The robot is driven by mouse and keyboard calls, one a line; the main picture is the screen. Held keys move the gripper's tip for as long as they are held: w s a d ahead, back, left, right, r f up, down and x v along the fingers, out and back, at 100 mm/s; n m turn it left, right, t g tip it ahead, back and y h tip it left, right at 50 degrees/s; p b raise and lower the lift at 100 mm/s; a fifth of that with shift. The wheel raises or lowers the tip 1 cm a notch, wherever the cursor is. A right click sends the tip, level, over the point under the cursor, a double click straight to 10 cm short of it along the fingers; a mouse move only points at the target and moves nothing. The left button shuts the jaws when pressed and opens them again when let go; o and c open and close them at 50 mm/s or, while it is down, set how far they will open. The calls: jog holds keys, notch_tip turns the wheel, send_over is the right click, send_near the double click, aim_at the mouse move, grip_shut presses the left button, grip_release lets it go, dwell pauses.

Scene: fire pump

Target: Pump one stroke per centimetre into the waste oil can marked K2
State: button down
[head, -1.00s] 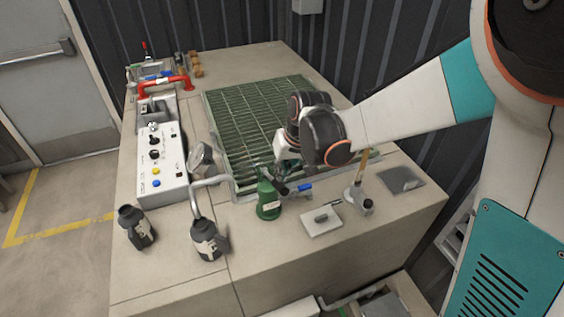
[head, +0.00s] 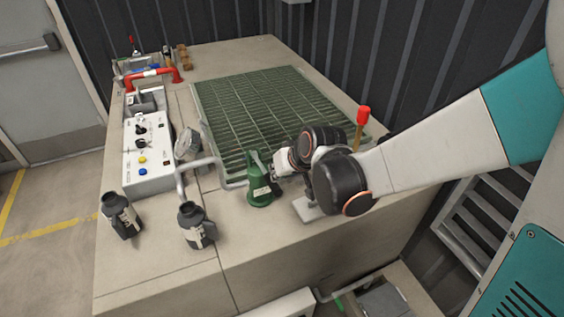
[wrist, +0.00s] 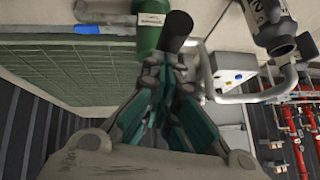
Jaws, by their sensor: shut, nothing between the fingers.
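Two dark cans with pale labels stand at the front of the bench: a left can (head: 122,216) and a right can (head: 196,226) below the end of a bent grey pipe (head: 196,167). Their markings are too small to read in the head view. In the wrist view a labelled dark can (wrist: 272,28) shows part of a mark ending in 2. A green bottle-shaped body (head: 261,190) with a pale label stands right of the pipe. My gripper (head: 276,172) is shut and empty beside its upper right. In the wrist view my fingertips (wrist: 172,62) lie close to a dark cylinder (wrist: 176,30); contact is unclear.
A round gauge (head: 187,146) and a white control box (head: 148,158) with knobs and buttons stand left. A green grating (head: 262,105) fills the middle. A red-topped wooden handle (head: 362,122) stands behind my arm. The bench front between the cans is bare.

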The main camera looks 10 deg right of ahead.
jog(key=shift+t+y, duration=0.3)
jog(key=shift+t, duration=0.6)
jog(key=f+b, duration=0.1)
jog(key=f, duration=0.1)
jog(key=s+f+b, duration=0.1)
jog(key=f+b, duration=0.1)
jog(key=shift+s+d, duration=0.15)
jog(key=shift+s, duration=0.05)
notch_tip(320, 180, down, 8)
jog(key=b, duration=0.8)
jog(key=shift+f, duration=0.15)
